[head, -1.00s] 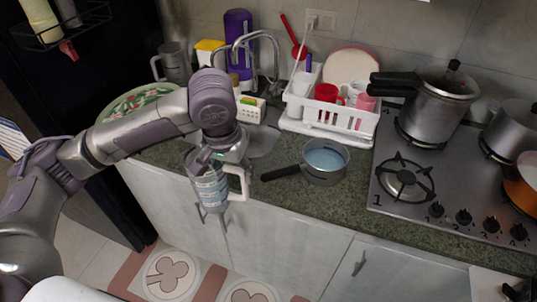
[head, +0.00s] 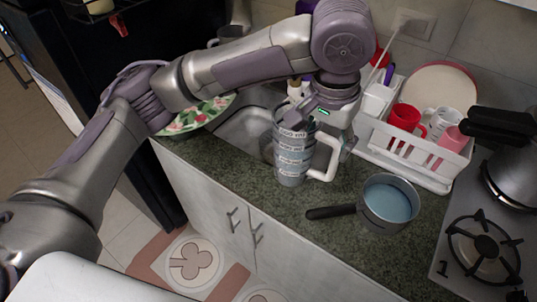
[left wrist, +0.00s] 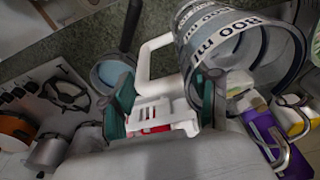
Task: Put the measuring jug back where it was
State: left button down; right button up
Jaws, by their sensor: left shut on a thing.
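The measuring jug (head: 291,158) is a clear, greyish jug with printed bands and a white handle. In the head view it is upright at the counter's front strip, beside the sink. I cannot tell whether its base touches the counter. My left gripper (head: 309,116) is shut on the jug near its rim, coming from above and behind. In the left wrist view the jug (left wrist: 240,45) fills the upper right, by the teal pads of my left gripper (left wrist: 165,106), with its handle to the left. My right gripper is not in view.
A dark-handled saucepan (head: 389,202) stands right of the jug, on the granite counter (head: 268,205). Behind it is a white dish rack (head: 405,150) with cups. The sink (head: 245,131) and a floral plate (head: 198,115) are left. The stove (head: 470,270) is far right.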

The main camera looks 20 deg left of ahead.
aim_at(282, 139)
pick_arm(q)
jog(key=a+f, duration=0.1)
jog(key=a, duration=0.1)
jog(key=w+a+f, duration=0.1)
jog(key=a, duration=0.1)
jog(key=w+a+f+p, duration=0.1)
jog(key=a, duration=0.1)
jog(key=shift+f, duration=0.15)
jog(key=shift+w+a+f, duration=0.4)
jog(key=shift+a+f, duration=0.1)
jog(key=shift+a, duration=0.15)
jog(key=shift+w+a+f, duration=0.35)
jog(key=shift+a+f, duration=0.15)
jog(key=shift+a, duration=0.1)
jog(key=shift+a+f+p, duration=0.1)
jog(key=shift+f+p, duration=0.05)
jog(key=shift+p, duration=0.15)
notch_tip(282, 139, down, 3)
jog(key=shift+f+p, duration=0.1)
jog(key=shift+p, duration=0.3)
jog(key=shift+f, duration=0.3)
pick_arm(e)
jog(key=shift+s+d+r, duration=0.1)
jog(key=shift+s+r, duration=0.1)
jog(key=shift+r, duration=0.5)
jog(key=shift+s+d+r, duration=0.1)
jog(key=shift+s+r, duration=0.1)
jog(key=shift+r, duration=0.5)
pick_arm(q)
jog(key=shift+f, duration=0.1)
